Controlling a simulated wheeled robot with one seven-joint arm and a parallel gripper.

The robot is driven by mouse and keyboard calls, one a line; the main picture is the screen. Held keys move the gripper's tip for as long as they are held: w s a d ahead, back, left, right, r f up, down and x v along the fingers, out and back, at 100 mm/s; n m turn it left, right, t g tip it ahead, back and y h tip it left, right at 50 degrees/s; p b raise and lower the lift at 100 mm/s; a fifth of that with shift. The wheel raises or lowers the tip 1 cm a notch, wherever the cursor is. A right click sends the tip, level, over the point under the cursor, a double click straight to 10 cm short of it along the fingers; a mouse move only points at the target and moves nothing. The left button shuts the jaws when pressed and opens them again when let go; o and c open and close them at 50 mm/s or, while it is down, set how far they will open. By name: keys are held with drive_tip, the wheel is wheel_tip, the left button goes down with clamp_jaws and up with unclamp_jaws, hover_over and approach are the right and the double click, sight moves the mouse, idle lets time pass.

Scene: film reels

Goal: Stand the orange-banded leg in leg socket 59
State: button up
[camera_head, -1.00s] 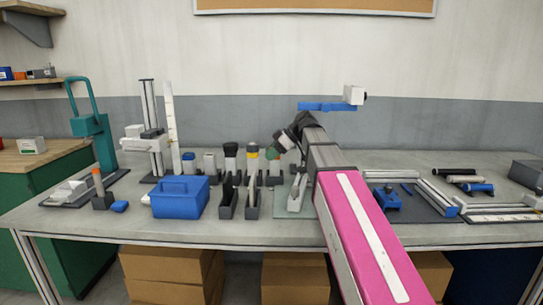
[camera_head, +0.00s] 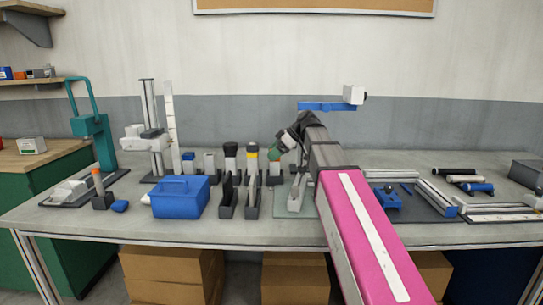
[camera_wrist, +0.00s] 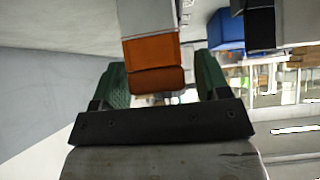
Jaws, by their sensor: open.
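The orange-banded leg (camera_wrist: 152,50) shows in the wrist view as a pale post with an orange band and a darker orange end. This end lies between the two green fingers of my gripper (camera_wrist: 160,82), which is open. A gap shows on the right side; contact on the left is unclear. In the head view my gripper (camera_head: 276,156) is over the back row of posts, at the top of a pale post (camera_head: 274,168). Its band is hidden there. Dark sockets (camera_head: 226,207) stand in front; no number is readable, so I cannot tell which is socket 59.
A blue caddy (camera_head: 180,198) is further left on the grey table (camera_head: 140,228). A dark mat with rails (camera_head: 425,205) lies right of my arm.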

drive_tip(key=v, duration=1)
drive_tip(key=shift+d+r, duration=0.25)
drive_tip(key=shift+d, duration=0.05)
